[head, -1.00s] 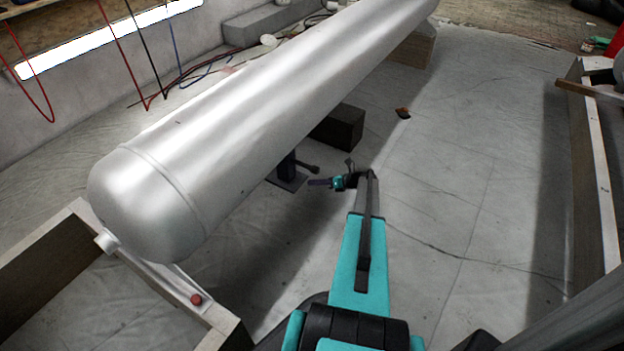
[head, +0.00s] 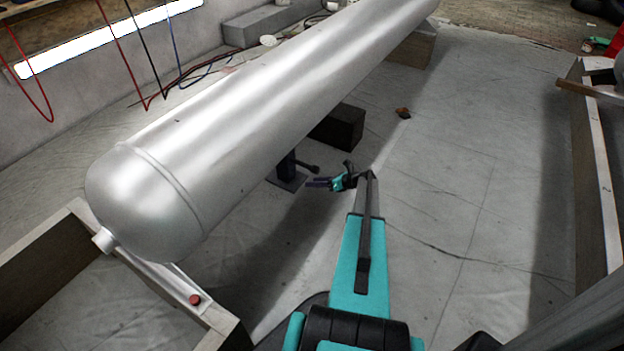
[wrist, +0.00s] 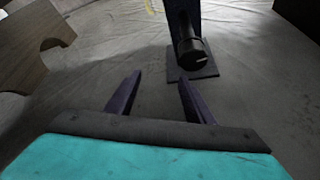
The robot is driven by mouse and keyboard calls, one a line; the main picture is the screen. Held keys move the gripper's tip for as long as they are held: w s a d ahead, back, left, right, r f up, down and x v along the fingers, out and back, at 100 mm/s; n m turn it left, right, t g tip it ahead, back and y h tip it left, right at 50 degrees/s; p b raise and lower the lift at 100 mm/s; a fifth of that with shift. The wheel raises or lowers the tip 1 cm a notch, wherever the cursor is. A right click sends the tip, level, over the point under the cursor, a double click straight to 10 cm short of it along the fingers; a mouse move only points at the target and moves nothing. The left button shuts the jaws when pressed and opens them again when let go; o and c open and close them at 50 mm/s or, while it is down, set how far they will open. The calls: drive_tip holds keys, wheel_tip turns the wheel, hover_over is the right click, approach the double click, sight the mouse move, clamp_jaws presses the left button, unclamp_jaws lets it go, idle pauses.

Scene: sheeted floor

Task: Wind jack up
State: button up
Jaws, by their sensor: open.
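The jack (head: 287,168) is a dark post on a flat square base plate. It stands on the floor under the long silver tank (head: 250,110), and its top is hidden by the tank. A short dark handle or knob (head: 310,168) sticks out from its side towards my gripper. In the wrist view the jack (wrist: 186,22) stands upright ahead, with the round dark end of the handle (wrist: 192,54) facing me above the base plate. My gripper (head: 310,184) is open and empty, just short of the jack. In the wrist view its two dark fingers (wrist: 160,80) point towards the base plate, apart from the handle.
A dark block (head: 338,128) stands under the tank behind the jack. A wooden cradle (head: 215,325) supports the tank's near end, with a red ball (head: 195,299) on it. A small orange-brown object (head: 403,112) lies on the floor.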

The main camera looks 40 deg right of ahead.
drive_tip(key=d+f+n+h+b, duration=0.1)
drive_tip(key=b, duration=0.1)
drive_tip(key=d+f+n+h+b, duration=0.1)
drive_tip(key=n+b, duration=0.1)
drive_tip(key=b, duration=0.1)
drive_tip(key=w+d+f+n+h+b, duration=0.1)
drive_tip(key=b, duration=0.1)
drive_tip(key=shift+w+f+n+t+b, duration=0.1)
drive_tip(key=shift+f+n+t+b, duration=0.2)
drive_tip(key=shift+f, duration=0.1)
drive_tip(key=d+f+n+h+b, duration=0.1)
drive_tip(key=n+h+b, duration=0.1)
drive_tip(key=b, duration=0.5)
drive_tip(key=shift+w+d+f+t+b, duration=0.15)
drive_tip(key=shift+d+f+t+b, duration=0.05)
drive_tip(key=shift+t+b, duration=0.2)
drive_tip(key=shift+d+n, duration=0.1)
drive_tip(key=shift+n, duration=0.2)
drive_tip(key=shift+d+f+n+h, duration=0.1)
drive_tip(key=shift+d+n+h, duration=0.05)
drive_tip(key=shift+n+h, duration=0.15)
clamp_jaws()
